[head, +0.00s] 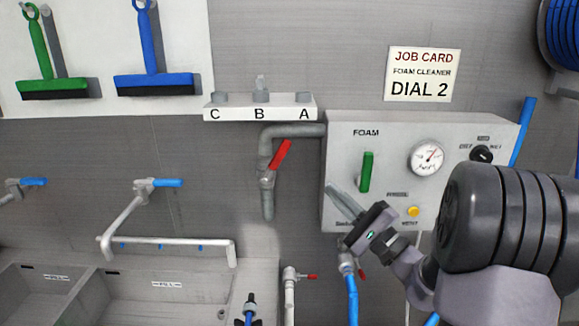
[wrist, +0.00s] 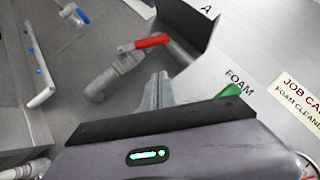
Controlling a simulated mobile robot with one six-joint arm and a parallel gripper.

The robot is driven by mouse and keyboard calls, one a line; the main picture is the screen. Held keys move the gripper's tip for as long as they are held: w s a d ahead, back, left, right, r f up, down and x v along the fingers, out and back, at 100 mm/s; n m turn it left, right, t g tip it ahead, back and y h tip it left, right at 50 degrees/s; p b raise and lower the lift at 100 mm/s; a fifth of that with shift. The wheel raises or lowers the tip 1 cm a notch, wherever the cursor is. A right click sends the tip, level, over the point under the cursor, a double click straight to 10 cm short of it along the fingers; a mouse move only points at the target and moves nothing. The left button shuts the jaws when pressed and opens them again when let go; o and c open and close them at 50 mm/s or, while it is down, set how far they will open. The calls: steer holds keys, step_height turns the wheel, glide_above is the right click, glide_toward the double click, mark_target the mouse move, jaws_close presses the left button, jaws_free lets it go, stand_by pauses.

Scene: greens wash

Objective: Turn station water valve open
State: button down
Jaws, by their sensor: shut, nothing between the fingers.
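A valve with a red lever (head: 281,155) sits on a grey bent pipe (head: 266,199) that runs into the left side of the FOAM box (head: 341,140). The lever slants up and to the right from the valve body. In the wrist view the red lever (wrist: 148,42) and its pipe (wrist: 103,85) lie beyond my fingers, up and to the left. My gripper (head: 332,187) is shut and empty, in front of the box's lower left part and to the right of and below the lever. Its closed fingers (wrist: 161,77) also show in the wrist view, apart from the lever.
The box front bears a green handle (head: 366,172), a gauge (head: 427,158), a black dial (head: 481,154) and a yellow button (head: 413,211). A labelled shelf (head: 285,112) hangs above the pipe. A sink (head: 130,292) stands lower left. A small red-handled tap (head: 308,276) is below.

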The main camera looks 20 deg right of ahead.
mark_target(281, 151)
steer(key=w+a+r+p, duration=0.1)
steer(key=w+a+r, duration=0.3)
steer(key=w, duration=0.4)
steer(key=shift+w+a+r, duration=0.25)
steer(key=shift+a+r, duration=0.05)
steer(key=shift+a, duration=0.5)
steer(key=shift+r, duration=0.15)
steer(key=n+g+p, duration=0.1)
steer(key=a+r+n, duration=0.1)
steer(key=r+n+g+p, duration=0.1)
steer(key=shift+w+a+g+p, duration=0.25)
steer(key=shift+a+g+p, duration=0.05)
steer(key=shift+w+a+r+n+g, duration=0.25)
steer(key=shift+a+n+g, duration=0.35)
steer(key=shift+n, duration=0.1)
steer(key=shift+w+a+r+b, duration=0.2)
steer(key=shift+a+b, duration=0.1)
steer(key=shift+a, duration=0.05)
steer(key=shift+r, duration=0.1)
